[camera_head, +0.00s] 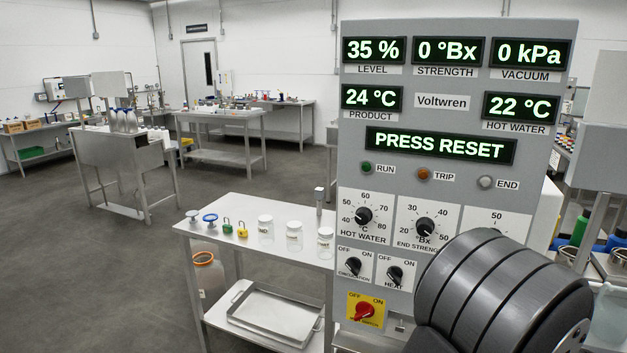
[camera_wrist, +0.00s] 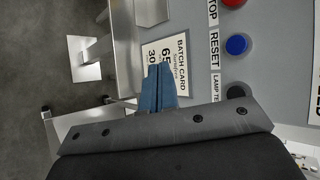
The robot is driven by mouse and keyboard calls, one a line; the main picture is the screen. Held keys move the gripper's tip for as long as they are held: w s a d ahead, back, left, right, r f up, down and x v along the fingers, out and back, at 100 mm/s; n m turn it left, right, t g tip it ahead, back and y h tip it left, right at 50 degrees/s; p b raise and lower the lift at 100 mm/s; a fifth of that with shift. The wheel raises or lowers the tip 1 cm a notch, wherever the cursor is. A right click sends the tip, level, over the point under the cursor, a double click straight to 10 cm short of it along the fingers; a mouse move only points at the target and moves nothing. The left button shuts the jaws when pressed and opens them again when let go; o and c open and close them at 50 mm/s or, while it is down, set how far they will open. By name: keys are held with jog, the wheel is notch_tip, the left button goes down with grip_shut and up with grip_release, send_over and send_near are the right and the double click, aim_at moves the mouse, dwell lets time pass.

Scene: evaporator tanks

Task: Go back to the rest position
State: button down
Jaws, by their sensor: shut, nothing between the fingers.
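My gripper (camera_wrist: 159,88) shows in the wrist view with its two blue fingers together and nothing between them. It is in front of a batch card (camera_wrist: 180,62) on the grey panel, partly covering the card; I cannot tell whether it touches. A blue RESET button (camera_wrist: 237,45) and a red STOP button (camera_wrist: 232,3) are to the right of the fingers. In the head view the control panel (camera_head: 430,195) stands upright, and its display (camera_head: 440,145) reads PRESS RESET. My dark arm covers the panel's lower right, and the gripper is hidden there.
A metal table (camera_head: 262,213) left of the panel holds jars (camera_head: 294,235), padlocks and small valves. A cart (camera_head: 125,160) with bottles stands further back. The floor at left is clear.

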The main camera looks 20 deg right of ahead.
jog(key=w+a+f+n+g+h, duration=0.1)
jog(key=w+a+f+n+g, duration=0.1)
jog(key=w+a+f, duration=0.3)
jog(key=w+a+f+n+g+h, duration=0.1)
jog(key=w+f+n+g, duration=0.1)
jog(key=w+f, duration=0.35)
jog(key=w+a+f+n+g+h, duration=0.1)
jog(key=w+a+f+n+g, duration=0.2)
jog(key=w, duration=0.4)
jog(key=w+a+n+h, duration=0.1)
jog(key=w+a, duration=0.1)
jog(key=w, duration=0.1)
jog(key=w+a+n+t, duration=0.1)
jog(key=w+a, duration=0.2)
jog(key=w+a+n+t+h, duration=0.1)
jog(key=w+a, duration=0.1)
jog(key=w, duration=0.1)
jog(key=shift+w+a+r+n+h, duration=0.3)
jog(key=shift+w+a+n, duration=0.05)
jog(key=shift+n, duration=0.05)
jog(key=w+a+r+n+t+h, duration=0.2)
jog(key=w+a+r+n+t, duration=0.2)
jog(key=w+a+t, duration=0.2)
jog(key=shift+w+a+r+h, duration=0.2)
jog(key=shift+w+a+h, duration=0.05)
jog(key=shift+a+h, duration=0.2)
